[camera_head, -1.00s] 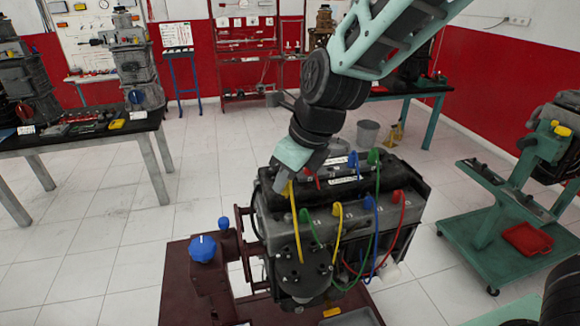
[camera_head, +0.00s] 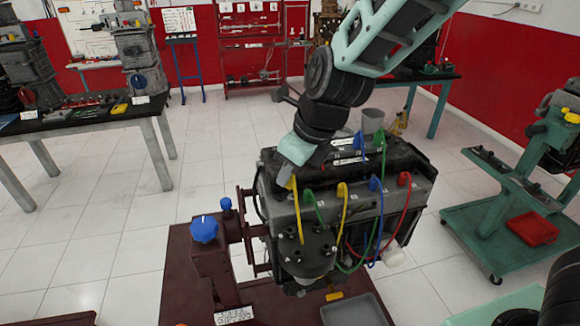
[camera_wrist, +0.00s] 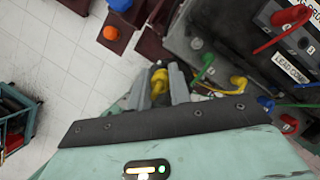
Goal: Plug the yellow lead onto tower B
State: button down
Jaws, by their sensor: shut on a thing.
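The engine block (camera_head: 330,208) stands on a dark red stand, with a round dark cap (camera_head: 303,250) with short towers on its near face. My gripper (camera_head: 289,181) is over the block's left end, shut on the end of a yellow lead (camera_head: 298,215). In the wrist view the yellow boot (camera_wrist: 159,84) sits between the two fingers. A dark post shows just beyond the boot; I cannot tell whether they touch. Another yellow boot (camera_head: 342,189) is to the right, with a green boot (camera_head: 309,196) between. Tower letters are too small to read in the head view.
Blue (camera_head: 374,183) and red (camera_head: 404,179) leads arch along the block's near side. A blue knob (camera_head: 203,229) stands on the stand at left. A grey tray (camera_head: 355,311) lies in front. A green trolley (camera_head: 500,235) is at right; a workbench (camera_head: 90,125) is at left.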

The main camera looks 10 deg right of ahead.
jog(key=shift+f+b, duration=1.9)
jog(key=shift+f, duration=1.05)
jog(key=shift+f, duration=0.15)
jog(key=shift+f+b, duration=1.9)
jog(key=shift+f, duration=0.7)
jog(key=shift+f, duration=0.9)
jog(key=c, duration=1.2)
grip_release()
jog(key=shift+r, duration=0.15)
